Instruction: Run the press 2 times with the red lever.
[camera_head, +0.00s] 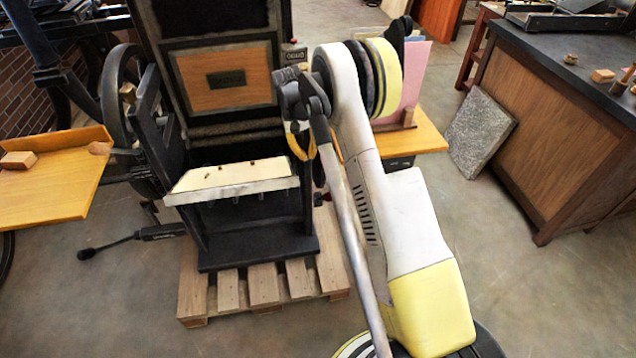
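The black hand press (255,254) stands on a wooden pallet in the middle left. A pale plate (232,176) lies across its front. A small red piece (322,199) shows low at the press's right side, close to my arm; it may be part of the red lever. The rest of that lever is not visible. Dark parts with yellow edges, which appear to be my gripper (313,155), hang by the press's right side, partly behind my arm. I cannot tell whether the fingers are open or whether they touch anything.
A black-knobbed bar (130,241) sticks out low at the left. Wooden shelves flank the press at left (60,205) and right (425,138). A grey slab (480,133) leans on a dark-topped bench (545,150). The floor at the lower left is clear.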

